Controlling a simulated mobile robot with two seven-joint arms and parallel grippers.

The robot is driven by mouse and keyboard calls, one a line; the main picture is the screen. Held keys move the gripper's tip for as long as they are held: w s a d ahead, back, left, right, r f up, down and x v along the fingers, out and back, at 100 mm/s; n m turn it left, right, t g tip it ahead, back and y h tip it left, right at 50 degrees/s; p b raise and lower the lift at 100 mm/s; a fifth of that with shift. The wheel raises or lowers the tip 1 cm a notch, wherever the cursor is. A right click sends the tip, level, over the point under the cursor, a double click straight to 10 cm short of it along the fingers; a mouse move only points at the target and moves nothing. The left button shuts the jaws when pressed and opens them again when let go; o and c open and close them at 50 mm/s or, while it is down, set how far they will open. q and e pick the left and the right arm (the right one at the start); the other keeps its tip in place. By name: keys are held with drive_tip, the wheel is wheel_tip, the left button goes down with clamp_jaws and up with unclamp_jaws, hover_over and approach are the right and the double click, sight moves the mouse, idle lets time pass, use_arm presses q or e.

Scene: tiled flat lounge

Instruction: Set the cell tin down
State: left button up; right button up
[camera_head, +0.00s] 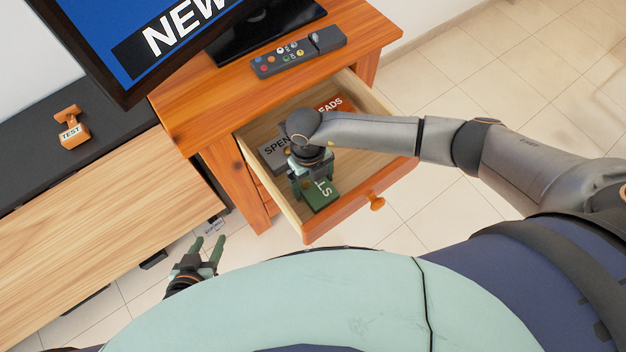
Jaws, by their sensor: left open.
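The green cell tin (323,195), with part of its white lettering showing, is in the front left part of the open drawer (393,172). My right gripper (311,184) points down over the tin's far end, its fingers close beside it. I cannot see whether the fingers press on the tin, or whether the tin rests on the drawer floor. My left gripper (209,244) is open and empty, outside the drawer to the lower left.
A grey tin marked SPENT (275,151) and a red tin marked LEADS (331,105) lie farther back in the drawer. A remote (298,52) and a screen (140,30) are on the cabinet top.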

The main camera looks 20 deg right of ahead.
wheel_tip(320, 180, up, 12)
drive_tip(key=w, duration=0.1)
drive_tip(key=shift+w+a+r+p, duration=0.15)
drive_tip(key=shift+a+p, duration=0.05)
drive_tip(key=shift+p, duration=0.2)
